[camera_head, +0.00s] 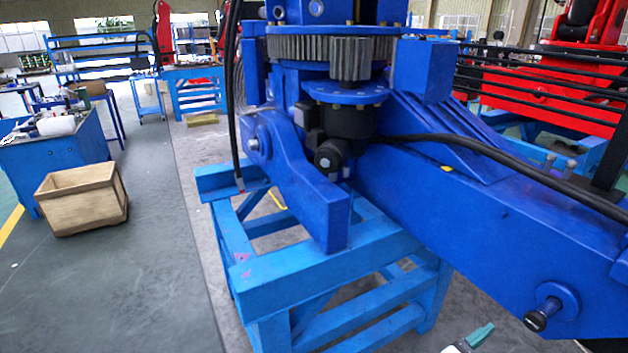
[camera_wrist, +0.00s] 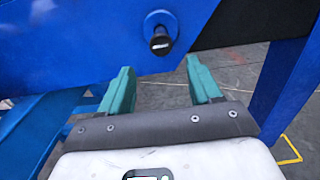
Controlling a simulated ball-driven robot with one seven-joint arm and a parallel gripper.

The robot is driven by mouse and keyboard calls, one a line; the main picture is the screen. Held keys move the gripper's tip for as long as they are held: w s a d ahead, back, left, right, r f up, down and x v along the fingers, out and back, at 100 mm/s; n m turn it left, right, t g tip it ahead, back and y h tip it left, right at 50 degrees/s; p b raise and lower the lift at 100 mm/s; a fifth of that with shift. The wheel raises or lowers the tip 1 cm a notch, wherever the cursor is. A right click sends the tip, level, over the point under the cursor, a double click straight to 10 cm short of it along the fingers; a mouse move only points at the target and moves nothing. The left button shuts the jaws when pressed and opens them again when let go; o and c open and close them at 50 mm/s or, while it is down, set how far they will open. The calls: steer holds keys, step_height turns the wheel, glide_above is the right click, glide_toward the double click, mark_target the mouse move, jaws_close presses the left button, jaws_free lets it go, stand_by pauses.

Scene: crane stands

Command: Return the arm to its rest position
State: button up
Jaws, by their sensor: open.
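My gripper shows in the wrist view (camera_wrist: 160,85), with its two green fingers spread apart and nothing between them. Beyond the fingertips is a blue crane beam with a round flange and a black-tipped pin (camera_wrist: 160,38). The pin stands out from the beam, apart from the fingers. In the head view, the same kind of pin (camera_head: 541,313) is on the blue beam (camera_head: 470,225) at the lower right. Only a green finger and a pale part of my gripper (camera_head: 475,340) show at the bottom edge, below and left of the pin. The rest of my arm is out of view.
A light blue stand (camera_head: 300,275) carries the crane base with its large gear (camera_head: 330,48). Black hoses run along the beam. A wooden crate (camera_head: 82,198) sits on the floor at left, beside a blue workbench (camera_head: 55,160). The grey floor at lower left is clear.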

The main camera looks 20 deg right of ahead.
steer(key=s+a+f+m+y, duration=0.2)
steer(key=s+f+m+y, duration=0.5)
steer(key=f+m, duration=0.4)
steer(key=s+a+f+m+y, duration=0.1)
steer(key=a+f+m+y, duration=0.2)
steer(key=a+m+y, duration=0.1)
steer(key=s+a+f+m+y, duration=0.2)
steer(key=a+m+y, duration=0.2)
steer(key=a, duration=0.5)
steer(key=y, duration=0.2)
steer(key=shift+s+a+f+g+y, duration=0.15)
steer(key=shift+s+f+g+y, duration=0.15)
steer(key=shift+f+y, duration=0.1)
stand_by(0.4)
